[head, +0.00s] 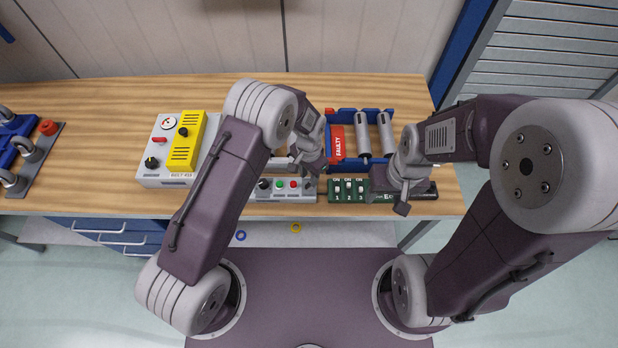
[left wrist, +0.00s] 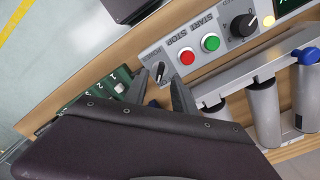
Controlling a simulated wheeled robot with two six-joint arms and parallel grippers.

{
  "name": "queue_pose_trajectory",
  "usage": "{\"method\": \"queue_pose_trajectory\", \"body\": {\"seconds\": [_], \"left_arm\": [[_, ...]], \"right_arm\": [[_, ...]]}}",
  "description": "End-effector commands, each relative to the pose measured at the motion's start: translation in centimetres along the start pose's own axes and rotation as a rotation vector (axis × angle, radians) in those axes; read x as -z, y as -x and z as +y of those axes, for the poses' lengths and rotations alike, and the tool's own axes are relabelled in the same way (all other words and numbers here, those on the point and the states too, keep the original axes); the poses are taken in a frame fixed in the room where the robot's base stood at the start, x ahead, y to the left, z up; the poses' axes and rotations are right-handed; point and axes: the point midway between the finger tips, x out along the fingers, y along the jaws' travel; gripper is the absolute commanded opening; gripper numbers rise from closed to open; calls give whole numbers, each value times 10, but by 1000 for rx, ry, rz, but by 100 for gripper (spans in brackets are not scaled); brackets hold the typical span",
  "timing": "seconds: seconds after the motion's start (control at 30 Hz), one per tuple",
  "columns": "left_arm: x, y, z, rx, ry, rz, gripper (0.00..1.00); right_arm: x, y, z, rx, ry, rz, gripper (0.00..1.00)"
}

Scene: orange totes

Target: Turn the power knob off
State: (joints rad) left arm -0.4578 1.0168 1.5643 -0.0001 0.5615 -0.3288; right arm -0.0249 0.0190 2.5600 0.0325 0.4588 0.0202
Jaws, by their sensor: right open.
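A grey control panel (head: 253,195) lies near the front edge of the bench. The black power knob (left wrist: 158,70) sits at one end of it, under a "POWER" label. A red STOP button (left wrist: 187,56) and a green START button (left wrist: 210,42) are beside it. My left gripper (left wrist: 158,82) is over the knob, with its two fingers apart on either side of it. I cannot tell whether they touch it. In the head view my left gripper (head: 309,169) hides part of this area. My right gripper (head: 403,196) is open and empty over the front right of the bench.
A green switch box (head: 348,197) lies to the right of the panel. Behind is a blue rack (head: 350,113) with grey rollers and a red FAULTY tag (head: 335,142). A grey-yellow control box (head: 185,145) stands left. The rear left bench is clear.

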Motion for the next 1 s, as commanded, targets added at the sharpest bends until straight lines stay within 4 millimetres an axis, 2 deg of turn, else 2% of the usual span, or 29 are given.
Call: {"method": "queue_pose_trajectory", "body": {"seconds": [0.03,0.2,0.5,0.6,0.63,1.0], "left_arm": [[-1,-7,0,-2,0,-5,32],[0,-29,0,0,1,0,32],[0,-34,0,0,1,1,32],[0,-34,0,0,1,1,4],[0,-34,0,0,1,1,0],[0,-35,0,1,33,2,0]], "right_arm": [[1,7,0,0,0,0,51],[1,12,0,0,0,0,51],[1,11,0,0,0,0,51],[1,11,0,0,0,0,51],[1,11,0,0,0,0,51],[1,8,0,0,0,0,51]]}}
